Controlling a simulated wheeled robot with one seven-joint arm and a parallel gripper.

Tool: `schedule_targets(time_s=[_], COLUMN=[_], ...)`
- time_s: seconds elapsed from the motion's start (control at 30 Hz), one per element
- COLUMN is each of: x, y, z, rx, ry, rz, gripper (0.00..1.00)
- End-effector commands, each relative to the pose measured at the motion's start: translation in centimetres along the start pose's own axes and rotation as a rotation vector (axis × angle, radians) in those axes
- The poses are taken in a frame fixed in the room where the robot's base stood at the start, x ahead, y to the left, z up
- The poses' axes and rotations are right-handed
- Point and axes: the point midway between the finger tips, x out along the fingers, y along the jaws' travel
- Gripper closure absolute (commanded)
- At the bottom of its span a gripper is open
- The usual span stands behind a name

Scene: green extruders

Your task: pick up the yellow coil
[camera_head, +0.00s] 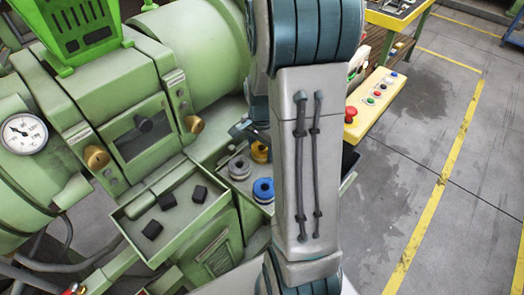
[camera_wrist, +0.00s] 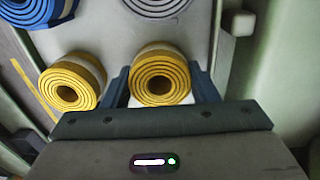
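In the wrist view, a yellow coil (camera_wrist: 160,76) lies between the two fingers of my gripper (camera_wrist: 161,84), one finger on each side. The fingers are spread about as wide as the coil, and I cannot tell whether they touch it. A second yellow coil (camera_wrist: 72,82) is just left of the left finger, outside the grip. In the head view, yellow coil (camera_head: 260,152) shows beside my arm, and my gripper (camera_head: 248,131) is small and partly hidden there.
A blue coil (camera_head: 263,190) and a grey coil (camera_head: 239,167) sit near the yellow; they also show in the wrist view, blue (camera_wrist: 38,10) and grey (camera_wrist: 157,5). A green tray (camera_head: 137,235) with black blocks is at left. A yellow button panel (camera_head: 372,104) stands right.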

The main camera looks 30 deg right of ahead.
Motion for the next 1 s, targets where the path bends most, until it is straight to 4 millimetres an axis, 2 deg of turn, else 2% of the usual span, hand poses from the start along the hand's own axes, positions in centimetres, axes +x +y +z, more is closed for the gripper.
schedule_targets(time_s=[0.03, 0.07, 0.47, 0.63, 0.73, 1.0], x=[0.0, 0.0, -0.5, -2.2, -4.2, -7.7], y=[0.0, 0.0, -0.1, -0.1, -0.1, 5.7], z=[0.0, 0.0, 0.0, 0.0, -0.1, -2.3], rx=[0.0, 0.0, 0.0, 0.0, 0.0, 0.007], ry=[0.0, 0.0, 0.002, 0.002, 0.005, 0.004], rz=[-0.001, -0.001, -0.002, -0.004, -0.007, -0.005], gripper=[0.65, 0.72, 0.71, 0.71, 0.71, 0.71])
